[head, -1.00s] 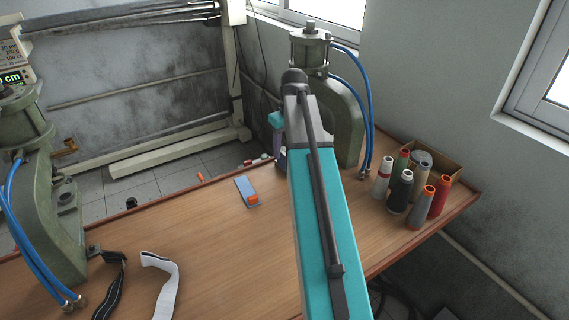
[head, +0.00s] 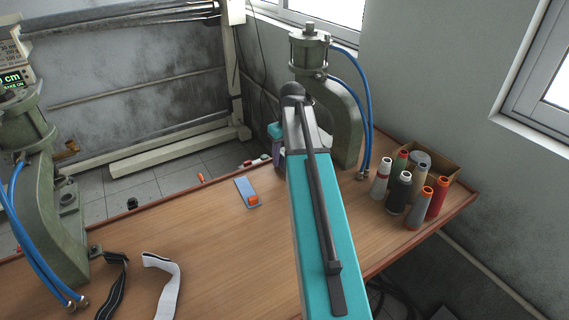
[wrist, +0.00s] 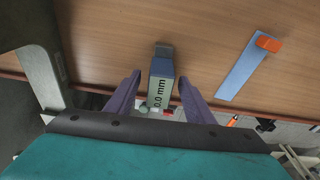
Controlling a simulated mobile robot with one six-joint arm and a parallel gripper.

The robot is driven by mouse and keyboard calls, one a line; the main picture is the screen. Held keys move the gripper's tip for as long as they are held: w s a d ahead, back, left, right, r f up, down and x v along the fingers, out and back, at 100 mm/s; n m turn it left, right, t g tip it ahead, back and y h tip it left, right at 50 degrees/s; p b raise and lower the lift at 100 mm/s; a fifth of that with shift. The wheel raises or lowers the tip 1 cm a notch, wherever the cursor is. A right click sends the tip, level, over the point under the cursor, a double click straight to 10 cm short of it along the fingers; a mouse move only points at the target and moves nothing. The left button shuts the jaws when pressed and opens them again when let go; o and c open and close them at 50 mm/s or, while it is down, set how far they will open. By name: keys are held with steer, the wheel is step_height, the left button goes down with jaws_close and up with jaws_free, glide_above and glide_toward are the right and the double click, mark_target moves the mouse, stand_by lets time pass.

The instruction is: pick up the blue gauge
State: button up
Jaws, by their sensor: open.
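A small gauge (wrist: 161,88) with a blue-grey body and a face reading "0.0 mm" shows in the wrist view, at the table's far edge. My gripper (wrist: 160,79) is open, with one purple finger on each side of the gauge and a visible gap on both sides. I cannot tell how high the fingers are above the table. In the head view my arm hides this gauge, and only part of my gripper (head: 277,147) shows. A flat blue strip with an orange block (head: 247,192) lies to the left; it also shows at right in the wrist view (wrist: 243,72).
A green press (head: 345,115) with blue hoses stands close to the right of my gripper. Another press (head: 50,200) stands at left. Several thread spools (head: 405,190) and a cardboard box (head: 440,163) are at right. White and black straps (head: 163,280) lie in front.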

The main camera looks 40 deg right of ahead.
steer(key=shift+w+f, duration=0.15)
steer(key=shift+f, duration=1.05)
jaws_close()
steer(key=shift+r, duration=0.15)
steer(key=shift+w+r+b, duration=0.1)
steer(key=shift+r+b, duration=0.4)
steer(key=shift+r, duration=1.1)
steer(key=shift+s+a, duration=0.65)
steer(key=shift+a, duration=0.05)
steer(key=s+a+r+b, duration=0.1)
steer(key=s+a+b, duration=0.2)
steer(key=s+a, duration=0.5)
steer(key=a, duration=0.3)
steer(key=shift+s+r, duration=0.25)
steer(key=shift+s, duration=0.1)
steer(key=shift+a, duration=0.1)
steer(key=shift+s, duration=0.25)
